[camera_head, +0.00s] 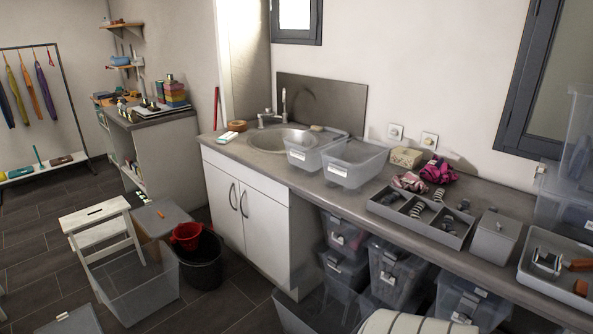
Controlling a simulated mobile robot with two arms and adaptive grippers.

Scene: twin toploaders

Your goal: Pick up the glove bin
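I cannot tell for sure which container is the glove bin, as no label is readable. Two clear plastic bins stand side by side at the sink's right edge: the left bin (305,153) and the right bin (353,165), each with a small white label in front. Both look mostly empty. Further lidded clear bins with labels sit under the counter, including one bin (393,272) and another bin (341,236); their contents are unclear. Neither of my grippers is in view.
The counter (325,193) also holds pink and purple cloth bundles (438,171), a grey divided tray (420,215), a grey lidded box (494,237) and a tool tray (553,272). A large clear bin (133,288), a dark bucket (202,264) and a white step stool (97,226) stand on the floor.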

